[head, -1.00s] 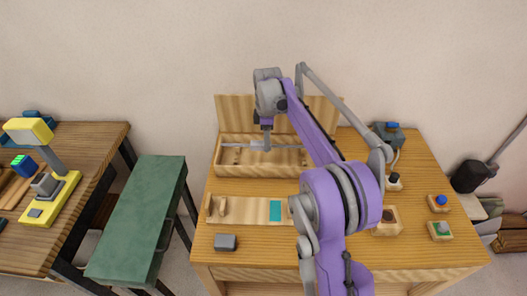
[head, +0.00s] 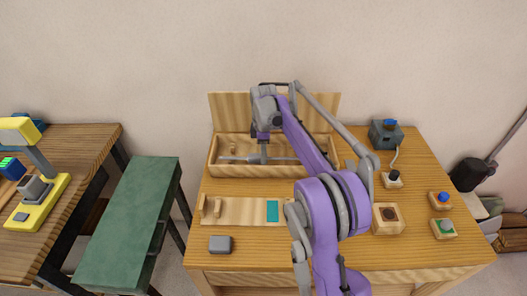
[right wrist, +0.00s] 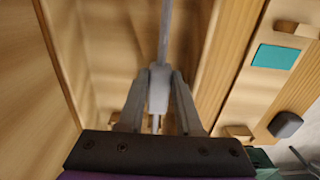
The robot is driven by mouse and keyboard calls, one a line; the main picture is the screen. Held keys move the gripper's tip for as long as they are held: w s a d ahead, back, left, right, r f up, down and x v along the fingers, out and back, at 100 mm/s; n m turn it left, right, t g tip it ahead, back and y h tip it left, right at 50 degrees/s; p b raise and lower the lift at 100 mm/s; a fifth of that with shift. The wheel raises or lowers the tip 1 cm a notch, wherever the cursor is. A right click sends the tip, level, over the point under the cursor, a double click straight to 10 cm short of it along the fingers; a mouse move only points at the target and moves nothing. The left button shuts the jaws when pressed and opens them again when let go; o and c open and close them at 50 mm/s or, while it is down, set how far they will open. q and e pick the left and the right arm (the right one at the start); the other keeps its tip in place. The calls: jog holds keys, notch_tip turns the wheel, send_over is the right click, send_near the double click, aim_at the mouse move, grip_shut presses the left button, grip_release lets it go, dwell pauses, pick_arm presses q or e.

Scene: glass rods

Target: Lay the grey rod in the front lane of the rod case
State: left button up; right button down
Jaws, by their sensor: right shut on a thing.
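The rod case (head: 222,170) is a long open wooden box with its lid (head: 225,112) raised at the back of the table. My right gripper (head: 263,158) reaches down into it and is shut on the grey rod (head: 285,158). The rod runs along the length of the case. In the right wrist view the rod (right wrist: 165,30) passes between the fingers (right wrist: 158,95), nearer the front wall (right wrist: 228,60) than the back wall (right wrist: 58,60). I cannot tell whether it touches the case floor. My left gripper is out of view.
In front of the case lies a wooden board (head: 240,211) with a teal patch (head: 272,210) and small pegs. A dark grey block (head: 220,243) is at the front left. Button boxes (head: 440,200) and a grey device (head: 386,134) stand at the right. A green bench (head: 130,220) is left.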

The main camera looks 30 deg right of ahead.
dwell(0.4)
jog(key=shift+r+p, duration=0.45)
jog(key=shift+r, duration=0.15)
jog(key=shift+f+b, duration=0.45)
jog(key=shift+f, duration=0.65)
dwell(0.7)
jog(key=c, duration=0.5)
grip_release()
